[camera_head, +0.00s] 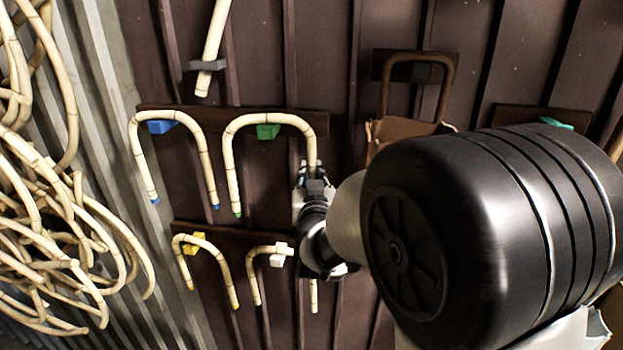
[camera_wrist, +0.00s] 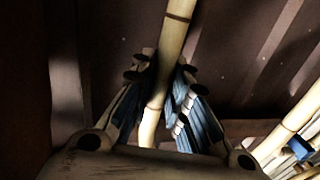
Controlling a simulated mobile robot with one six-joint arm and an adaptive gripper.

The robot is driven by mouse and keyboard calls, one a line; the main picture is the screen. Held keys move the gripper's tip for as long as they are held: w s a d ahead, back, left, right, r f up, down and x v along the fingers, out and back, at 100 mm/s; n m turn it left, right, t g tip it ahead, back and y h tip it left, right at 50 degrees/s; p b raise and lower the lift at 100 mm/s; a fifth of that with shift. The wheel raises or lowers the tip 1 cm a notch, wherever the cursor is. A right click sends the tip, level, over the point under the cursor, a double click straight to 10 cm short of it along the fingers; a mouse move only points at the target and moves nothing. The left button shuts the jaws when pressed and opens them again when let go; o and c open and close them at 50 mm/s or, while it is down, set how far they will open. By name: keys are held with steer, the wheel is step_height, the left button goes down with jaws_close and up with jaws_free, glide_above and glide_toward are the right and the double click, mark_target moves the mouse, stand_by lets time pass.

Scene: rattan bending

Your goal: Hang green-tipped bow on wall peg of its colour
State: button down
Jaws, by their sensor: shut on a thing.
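The green-tipped bow (camera_head: 232,165) is a pale cane arch with dark bands, upright in the head view. Its left leg ends in a green tip; its right leg's end is hidden behind my gripper. Its top passes over the green peg (camera_head: 268,131) on the upper wall board. I cannot tell whether it rests on the peg or is just above it. My gripper (camera_head: 311,180) is shut on the bow's right leg. The wrist view shows the cane (camera_wrist: 176,35) between the fingers (camera_wrist: 160,85).
A blue-tipped bow (camera_head: 139,150) hangs at the blue peg (camera_head: 161,126), close on the left. Below are smaller bows at the yellow peg (camera_head: 194,241) and white peg (camera_head: 277,260). A tangle of cane (camera_head: 50,240) fills the left. A brown frame (camera_head: 417,57) is at upper right.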

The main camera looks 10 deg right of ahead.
stand_by(0.4)
steer(key=c, duration=1.5)
jaws_free()
steer(key=shift+o, duration=0.2)
steer(key=shift+s, duration=0.1)
steer(key=s+a, duration=0.1)
steer(key=s, duration=0.6)
steer(key=shift+a, duration=0.25)
steer(key=shift+s, duration=0.15)
